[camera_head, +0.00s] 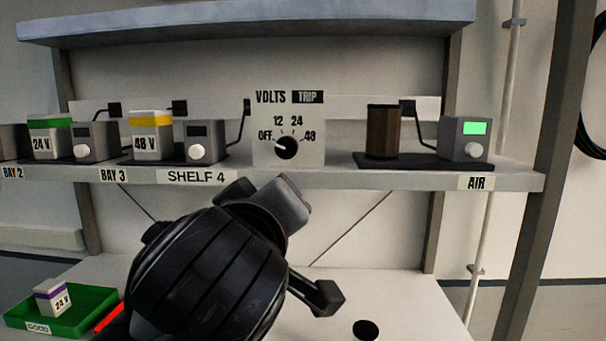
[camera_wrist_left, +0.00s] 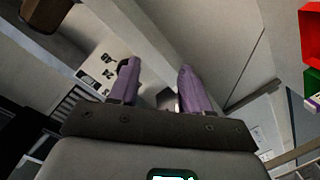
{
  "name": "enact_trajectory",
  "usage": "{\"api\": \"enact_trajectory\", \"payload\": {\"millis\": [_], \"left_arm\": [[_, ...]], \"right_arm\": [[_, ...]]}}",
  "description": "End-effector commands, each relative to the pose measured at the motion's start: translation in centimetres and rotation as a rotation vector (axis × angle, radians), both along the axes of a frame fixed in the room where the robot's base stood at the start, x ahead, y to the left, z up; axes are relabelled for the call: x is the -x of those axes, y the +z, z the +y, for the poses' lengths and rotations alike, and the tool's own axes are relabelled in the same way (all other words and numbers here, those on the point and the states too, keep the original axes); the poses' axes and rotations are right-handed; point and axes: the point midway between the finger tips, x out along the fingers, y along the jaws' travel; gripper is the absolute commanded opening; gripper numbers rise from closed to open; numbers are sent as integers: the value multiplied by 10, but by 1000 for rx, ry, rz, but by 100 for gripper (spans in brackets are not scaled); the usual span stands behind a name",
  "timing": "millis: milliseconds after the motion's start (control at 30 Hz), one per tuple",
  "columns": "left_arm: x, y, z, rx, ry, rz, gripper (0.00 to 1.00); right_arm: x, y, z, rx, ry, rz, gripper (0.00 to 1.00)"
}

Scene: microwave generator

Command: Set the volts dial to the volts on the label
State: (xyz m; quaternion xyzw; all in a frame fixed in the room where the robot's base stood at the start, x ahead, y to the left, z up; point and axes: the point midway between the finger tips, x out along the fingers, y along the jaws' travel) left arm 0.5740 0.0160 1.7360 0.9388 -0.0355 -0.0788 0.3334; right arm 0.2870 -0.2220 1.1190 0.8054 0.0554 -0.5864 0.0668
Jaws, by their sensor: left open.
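The volts dial (camera_head: 286,147) is a black knob on a pale panel (camera_head: 262,155) marked VOLTS and TRIP, with OFF, 12, 24 and 48 around it. A small pale mark shows at the knob's upper left; its exact setting is hard to tell. A yellow-topped box labelled 48 V (camera_head: 148,146) and a green-topped box labelled 24 V (camera_head: 43,144) stand left on the shelf. A purple-topped 24 V box (camera_head: 60,302) lies tilted in a green tray. My left gripper (camera_head: 290,192) is below and in front of the panel; its purple fingers (camera_wrist_left: 158,85) are apart and empty.
The shelf edge (camera_head: 370,180) runs across below the panel. A brown cylinder (camera_head: 382,132) and a grey unit with a lit green screen (camera_head: 466,137) stand at right. The green tray (camera_head: 85,315) is at lower left. The pale lower table (camera_head: 420,300) is mostly clear at right.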

Motion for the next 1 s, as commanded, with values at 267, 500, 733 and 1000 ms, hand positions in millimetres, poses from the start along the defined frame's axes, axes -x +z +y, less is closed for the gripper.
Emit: {"api": "enact_trajectory", "payload": {"millis": [267, 500, 733, 1000], "left_arm": [[28, 59, -2, 0, -3, -121, 48], [3, 63, -4, -2, -2, -124, 48], [-35, 64, -9, -2, 0, -124, 48], [-66, 62, -13, -1, -2, -125, 48]], "right_arm": [[0, -3, 5, -16, -4, 1, 88], [0, 10, 4, -14, -5, 0, 88], [0, 27, 2, -7, -2, 0, 88], [0, 39, 1, -1, 1, 0, 88]]}}
